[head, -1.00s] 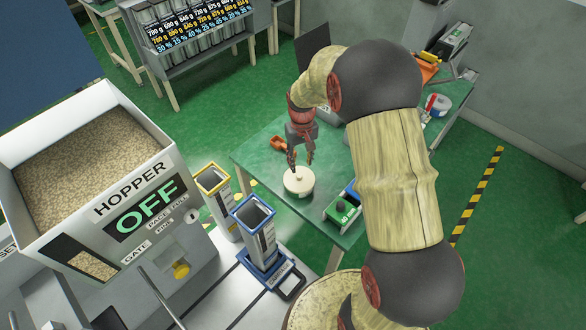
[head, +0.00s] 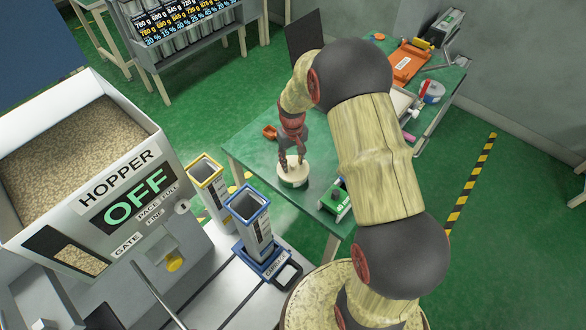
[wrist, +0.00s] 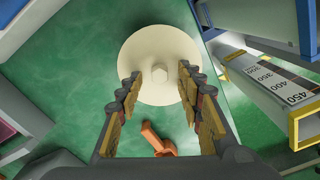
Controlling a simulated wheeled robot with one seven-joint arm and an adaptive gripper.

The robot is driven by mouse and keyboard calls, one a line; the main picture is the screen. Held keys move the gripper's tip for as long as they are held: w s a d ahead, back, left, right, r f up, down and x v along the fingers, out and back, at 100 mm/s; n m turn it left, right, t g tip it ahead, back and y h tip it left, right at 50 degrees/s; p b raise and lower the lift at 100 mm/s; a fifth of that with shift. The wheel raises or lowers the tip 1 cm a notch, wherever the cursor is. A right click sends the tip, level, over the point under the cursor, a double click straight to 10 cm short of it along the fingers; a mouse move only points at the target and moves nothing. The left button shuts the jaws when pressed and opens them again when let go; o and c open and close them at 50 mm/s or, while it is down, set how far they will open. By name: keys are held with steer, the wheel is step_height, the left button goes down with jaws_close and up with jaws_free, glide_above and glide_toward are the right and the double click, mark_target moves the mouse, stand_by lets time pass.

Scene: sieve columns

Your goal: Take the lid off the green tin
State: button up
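The tin's round cream lid (head: 293,173) is on the green table, and its knob stands up in the middle. In the wrist view the lid (wrist: 135,55) is a wide cream disc with a six-sided knob (wrist: 160,74). The lid covers most of the tin, so its green body cannot be made out clearly. My gripper (head: 291,162) points down over the lid. In the wrist view my gripper (wrist: 160,76) is open, with one finger on each side of the knob and gaps between them. It holds nothing.
An orange scoop (head: 270,132) lies on the table (head: 240,150) behind the tin. A green device (head: 337,200) stands to the right. A yellow-rimmed column (head: 210,185) and a blue-rimmed column (head: 250,215) stand front left, near the hopper (head: 140,195).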

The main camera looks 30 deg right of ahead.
steer(key=shift+c, duration=0.8)
steer(key=c, duration=0.7)
steer(key=shift+c, duration=0.3)
